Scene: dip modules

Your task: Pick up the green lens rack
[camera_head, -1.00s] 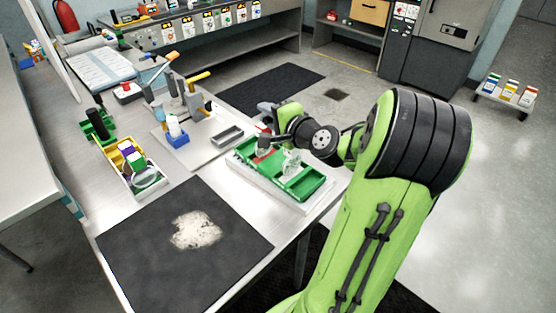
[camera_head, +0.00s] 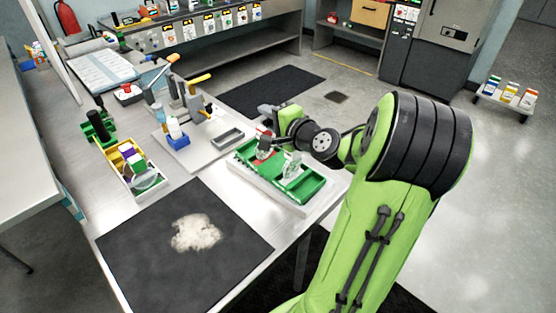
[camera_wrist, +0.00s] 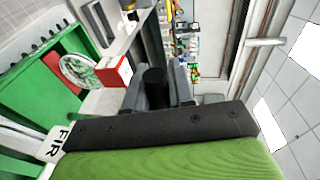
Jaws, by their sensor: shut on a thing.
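The green lens rack (camera_head: 305,186) is a green tray with compartments, at the table's right edge, on or just above a white base. Clear round lenses stand in it, one (camera_head: 291,166) near its middle and another (camera_head: 264,146) near its far end. The rack (camera_wrist: 40,85) also fills the left of the wrist view, close to the camera. My gripper (camera_head: 268,134) is at the rack's far end, shut on it. The grip itself is mostly hidden, and I cannot tell whether the rack is clear of the base.
A grey stand with tools (camera_head: 185,115) is left of the rack, with a small grey tray (camera_head: 227,138) between. A dark mat (camera_head: 150,255) with a pale patch lies in front. Bare table shows between mat and rack.

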